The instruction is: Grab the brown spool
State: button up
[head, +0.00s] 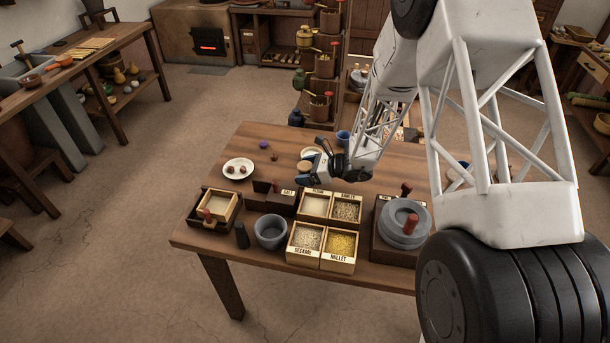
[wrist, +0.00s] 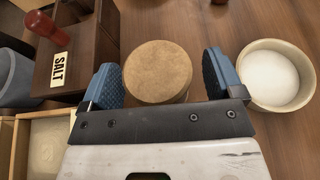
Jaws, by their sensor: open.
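A small brown piece (head: 274,156), which looks like the brown spool, stands on the table left of my gripper in the head view, close to a small purple piece (head: 264,144). It seems just to show at the top edge of the wrist view (wrist: 218,2). My gripper (head: 304,171) is open over the table with nothing held. In the wrist view, a round tan cork-like top (wrist: 158,72) lies between the blue fingers (wrist: 163,72), with gaps on both sides. Its height below the fingers is hard to tell.
A bowl of white powder (wrist: 274,80) is close beside the right finger. The salt box (wrist: 80,62) stands by the left finger. Seed boxes (head: 323,245) and a grey quern (head: 403,224) stand nearer the table's front.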

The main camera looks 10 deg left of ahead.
jog(key=shift+c, duration=0.2)
jog(key=c, duration=1)
jog(key=shift+r, duration=0.1)
jog(key=shift+r, duration=4.9)
